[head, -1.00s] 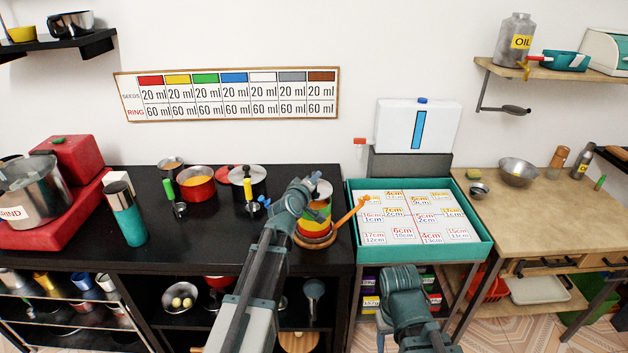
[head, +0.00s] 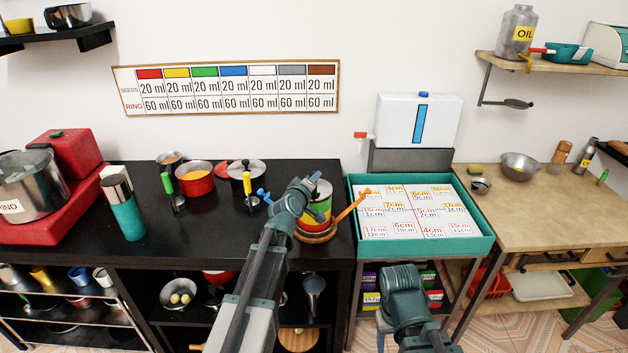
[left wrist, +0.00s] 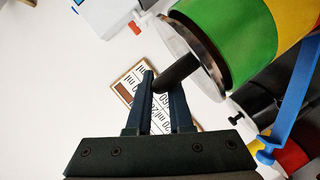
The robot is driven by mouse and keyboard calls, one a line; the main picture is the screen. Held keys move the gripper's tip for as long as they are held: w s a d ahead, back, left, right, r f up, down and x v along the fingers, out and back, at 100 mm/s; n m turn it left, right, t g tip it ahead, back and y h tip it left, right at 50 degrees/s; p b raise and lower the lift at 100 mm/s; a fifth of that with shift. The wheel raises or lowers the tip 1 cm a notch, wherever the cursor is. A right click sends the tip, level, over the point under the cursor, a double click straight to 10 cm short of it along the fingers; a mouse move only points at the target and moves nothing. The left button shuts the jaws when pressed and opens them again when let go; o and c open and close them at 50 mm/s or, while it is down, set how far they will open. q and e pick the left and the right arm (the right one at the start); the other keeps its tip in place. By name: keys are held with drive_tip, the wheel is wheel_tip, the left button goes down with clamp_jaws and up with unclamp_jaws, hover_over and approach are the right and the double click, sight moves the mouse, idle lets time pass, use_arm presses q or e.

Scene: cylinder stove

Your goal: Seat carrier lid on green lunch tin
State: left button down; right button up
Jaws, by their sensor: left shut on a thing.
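The carrier lid (left wrist: 194,52) is a shiny metal disc with a black knob (left wrist: 178,73), seen in the left wrist view. My left gripper (left wrist: 161,88) is shut on that knob. The lid (head: 323,187) also shows in the head view, partly hidden by my left gripper (head: 313,185). The green lunch tin (head: 320,199) is the top tin of a stack, above a yellow and a red one. The lid lies at the green tin's open end (left wrist: 236,40), with a dark band between. I cannot tell whether it is fully seated.
An orange arm (head: 350,207) and a blue arm (head: 268,198) stick out beside the stack. A round wooden base (head: 316,237) is under it. Potted pans, including a red pot (head: 195,180), stand behind left. A teal tray (head: 425,249) is to the right.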

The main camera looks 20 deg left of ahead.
use_arm(q)
drive_tip(key=shift+f+b, duration=0.6)
drive_tip(key=shift+b, duration=0.05)
idle(0.6)
drive_tip(key=c, duration=1.1)
unclamp_jaws()
drive_tip(key=shift+s+r, duration=0.1)
drive_tip(key=shift+p+v, duration=1.25)
drive_tip(key=shift+v, duration=4.2)
